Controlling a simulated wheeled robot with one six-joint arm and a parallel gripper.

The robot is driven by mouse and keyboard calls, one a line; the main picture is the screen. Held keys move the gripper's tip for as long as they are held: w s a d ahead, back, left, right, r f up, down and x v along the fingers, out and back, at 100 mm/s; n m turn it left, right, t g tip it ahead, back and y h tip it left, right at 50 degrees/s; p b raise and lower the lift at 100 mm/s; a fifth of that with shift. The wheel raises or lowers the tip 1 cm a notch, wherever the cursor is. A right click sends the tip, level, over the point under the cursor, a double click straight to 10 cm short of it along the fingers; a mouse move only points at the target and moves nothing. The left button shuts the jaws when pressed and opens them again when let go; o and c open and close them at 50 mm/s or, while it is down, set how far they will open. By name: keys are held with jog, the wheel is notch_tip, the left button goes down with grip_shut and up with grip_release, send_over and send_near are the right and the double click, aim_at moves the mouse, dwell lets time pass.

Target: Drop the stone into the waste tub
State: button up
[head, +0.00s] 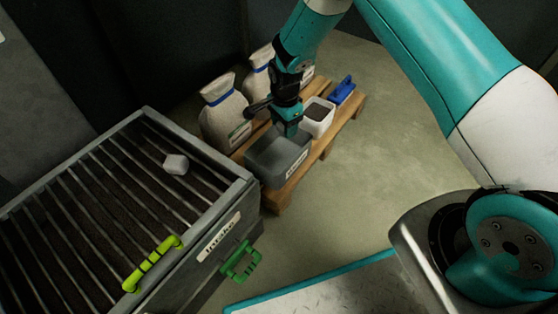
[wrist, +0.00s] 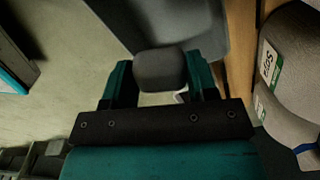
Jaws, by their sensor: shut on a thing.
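My gripper (head: 287,128) points down over the grey waste tub (head: 268,176), which stands on the front of a wooden pallet. In the wrist view my gripper (wrist: 160,82) is shut on a rounded dark grey stone (wrist: 160,68), held between its teal fingers. In the head view the held stone cannot be made out. The tub's grey wall also shows in the wrist view (wrist: 205,22), beyond the stone. The tub has a pale label on its front. A pale grey lump (head: 176,164) lies on the bars of the intake grate.
The barred intake hopper (head: 225,238) with yellow-green (head: 152,263) and green (head: 240,260) handles stands at left. Sacks (head: 224,112), a white container (head: 318,117) and a blue item (head: 343,90) crowd the pallet (head: 283,194). The floor right of it is clear.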

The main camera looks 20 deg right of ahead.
notch_tip(320, 180, down, 6)
jog(key=b, duration=0.5)
jog(key=shift+b, duration=0.4)
jog(key=o, duration=1.1)
jog(key=shift+r, duration=0.15)
notch_tip(320, 180, up, 17)
jog(key=p, duration=0.9)
jog(key=shift+r+p, duration=0.1)
jog(key=shift+p, duration=0.25)
